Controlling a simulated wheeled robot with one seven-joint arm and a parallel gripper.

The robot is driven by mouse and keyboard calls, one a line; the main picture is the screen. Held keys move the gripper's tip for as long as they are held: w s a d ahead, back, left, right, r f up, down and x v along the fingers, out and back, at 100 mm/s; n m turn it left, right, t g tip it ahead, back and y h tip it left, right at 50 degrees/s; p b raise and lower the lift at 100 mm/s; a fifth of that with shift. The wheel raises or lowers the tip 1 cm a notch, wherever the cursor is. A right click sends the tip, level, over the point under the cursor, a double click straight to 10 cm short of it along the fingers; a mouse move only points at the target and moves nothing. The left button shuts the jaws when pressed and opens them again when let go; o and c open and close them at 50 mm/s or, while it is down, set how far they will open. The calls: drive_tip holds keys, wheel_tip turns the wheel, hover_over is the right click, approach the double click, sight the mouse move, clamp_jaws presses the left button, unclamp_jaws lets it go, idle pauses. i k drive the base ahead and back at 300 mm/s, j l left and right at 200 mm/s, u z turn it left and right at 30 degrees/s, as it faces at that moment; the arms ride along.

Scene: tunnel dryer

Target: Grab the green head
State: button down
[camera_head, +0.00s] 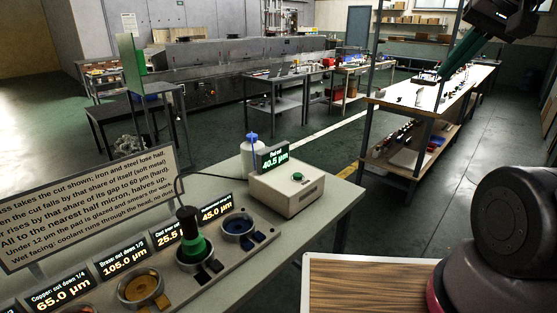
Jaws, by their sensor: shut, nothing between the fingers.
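The green head (193,243) sits in a round holder on the sloped console at the lower left. It has a green lower part and a dark upright cylinder (188,218) on top. My gripper (444,74) is at the upper right, high and far to the right of the green head. Its long dark green fingers point down and left from a black body, and they look shut and empty. The gripper appears in front of the workbench at the right, well apart from the console.
The console (222,262) also has a blue-centred holder (238,224), a yellowish one (139,287) and lit displays. A sign (95,205) stands behind it. A white box (290,188) reading 40.5 µm and a white bottle (250,155) stand beyond. A wood-topped surface (365,285) is at lower right.

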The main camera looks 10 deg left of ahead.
sight(194, 248)
drive_tip(key=u, duration=1.6)
drive_tip(key=j+z, duration=0.2)
drive_tip(key=j, duration=0.45)
drive_tip(key=k+j+z, duration=0.15)
drive_tip(key=j, duration=0.55)
drive_tip(key=j+z, duration=0.2)
drive_tip(key=j, duration=0.45)
